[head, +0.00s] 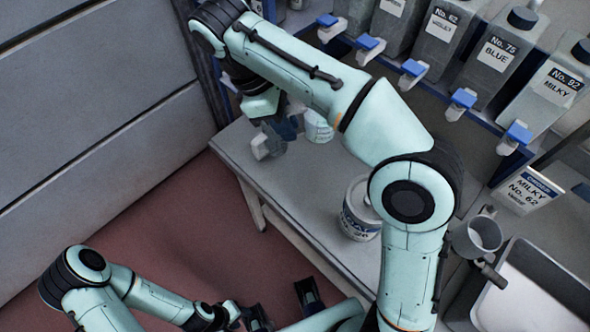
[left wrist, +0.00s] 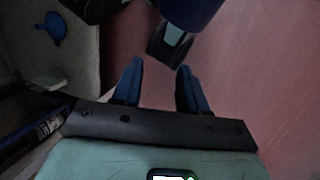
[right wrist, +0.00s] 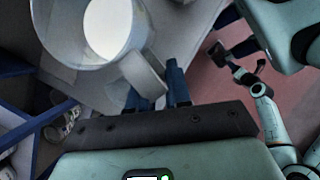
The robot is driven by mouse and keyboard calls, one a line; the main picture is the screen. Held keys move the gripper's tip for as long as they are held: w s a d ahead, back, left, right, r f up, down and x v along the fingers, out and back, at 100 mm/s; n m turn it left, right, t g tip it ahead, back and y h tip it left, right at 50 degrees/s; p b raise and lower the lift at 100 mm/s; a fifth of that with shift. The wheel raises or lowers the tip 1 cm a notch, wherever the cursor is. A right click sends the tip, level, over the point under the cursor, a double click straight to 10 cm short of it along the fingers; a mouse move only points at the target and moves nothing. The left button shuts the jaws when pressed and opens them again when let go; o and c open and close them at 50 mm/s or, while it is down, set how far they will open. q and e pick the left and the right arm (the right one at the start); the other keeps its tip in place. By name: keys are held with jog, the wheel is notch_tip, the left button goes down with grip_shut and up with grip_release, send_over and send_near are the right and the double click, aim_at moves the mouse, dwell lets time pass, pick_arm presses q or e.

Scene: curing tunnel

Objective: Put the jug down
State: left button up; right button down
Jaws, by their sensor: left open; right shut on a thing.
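My right gripper (head: 283,128) is shut on the handle of a pale jug (head: 318,127) over the far left part of the grey bench. In the right wrist view the jug (right wrist: 138,35) shows from above, with white inside, and its handle lies between the fingertips (right wrist: 157,92). My right arm hides part of the jug in the head view. I cannot tell whether its base touches the bench. My left gripper (head: 284,308) is open and empty, low over the red floor in front of the bench; its spread fingers (left wrist: 159,72) also show in the left wrist view.
The grey bench (head: 295,192) has free room between the jug and a white tub (head: 357,222). Several labelled containers with blue taps (head: 413,68) line the back.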

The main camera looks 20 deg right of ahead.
pick_arm(q)
notch_tip(320, 180, down, 6)
jog(key=b, duration=0.6)
jog(key=shift+s+f+b, duration=0.15)
jog(key=shift+b, duration=0.2)
pick_arm(e)
jog(key=shift+s+f, duration=0.1)
jog(key=shift+f, duration=9.85)
jog(key=shift+f, duration=0.15)
jog(key=c, duration=1.1)
grip_release()
jog(key=shift+o, duration=0.2)
